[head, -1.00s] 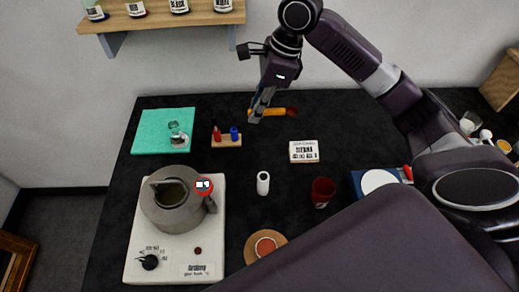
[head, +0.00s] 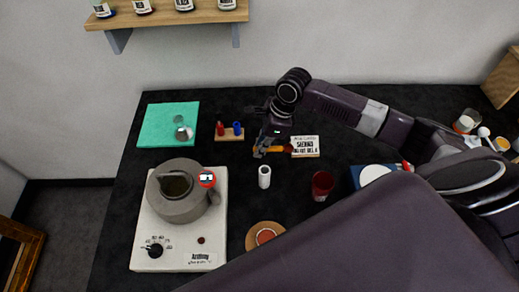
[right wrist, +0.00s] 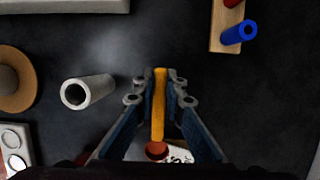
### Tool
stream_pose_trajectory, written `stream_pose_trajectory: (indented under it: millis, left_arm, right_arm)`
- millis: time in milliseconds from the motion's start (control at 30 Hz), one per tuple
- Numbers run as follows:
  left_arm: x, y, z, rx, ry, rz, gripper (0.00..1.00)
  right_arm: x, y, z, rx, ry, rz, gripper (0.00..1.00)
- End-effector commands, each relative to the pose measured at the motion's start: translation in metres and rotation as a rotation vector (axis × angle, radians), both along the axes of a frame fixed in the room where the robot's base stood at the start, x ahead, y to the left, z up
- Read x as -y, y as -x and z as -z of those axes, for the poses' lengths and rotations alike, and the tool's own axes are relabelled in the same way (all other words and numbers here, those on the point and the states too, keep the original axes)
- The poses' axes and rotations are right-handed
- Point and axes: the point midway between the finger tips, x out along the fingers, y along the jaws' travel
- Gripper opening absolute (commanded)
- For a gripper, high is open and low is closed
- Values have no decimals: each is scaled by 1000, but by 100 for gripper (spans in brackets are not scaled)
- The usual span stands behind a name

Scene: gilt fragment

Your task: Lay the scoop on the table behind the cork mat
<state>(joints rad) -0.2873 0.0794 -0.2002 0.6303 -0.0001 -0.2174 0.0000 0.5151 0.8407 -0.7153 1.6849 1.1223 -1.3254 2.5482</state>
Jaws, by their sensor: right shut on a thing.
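The scoop has an orange handle (right wrist: 159,105) and a reddish-brown bowl (right wrist: 157,150). My right gripper (head: 262,151) is shut on the handle, which lies between its fingers in the right wrist view (right wrist: 157,80). In the head view the scoop (head: 285,149) points right, its bowl end by the white label block (head: 306,141). I cannot tell how high it is above the table. The round cork mat (head: 252,240) lies at the front with a reddish round thing on it; the mat also shows at the left of the wrist view (right wrist: 30,99). My left gripper is not in view.
A white cylinder (head: 264,177) stands between the scoop and the cork mat. A red cup (head: 322,184) is to its right. The wooden holder (head: 229,138) with red and blue pieces is left of the gripper. A kettle (head: 180,205) sits on a white hot plate (head: 150,245).

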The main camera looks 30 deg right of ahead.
Motion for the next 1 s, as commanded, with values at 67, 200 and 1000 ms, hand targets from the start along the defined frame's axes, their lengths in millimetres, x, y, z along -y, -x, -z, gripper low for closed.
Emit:
stream_pose_trajectory:
  millis: [67,200,1000]
  left_arm:
    - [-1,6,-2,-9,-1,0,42]
    - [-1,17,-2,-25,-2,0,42]
    - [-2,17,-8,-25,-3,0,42]
  right_arm:
    - [-1,0,10,-2,-2,0,0]
    - [0,0,19,2,0,-1,0]
    - [0,0,31,2,-1,-1,18]
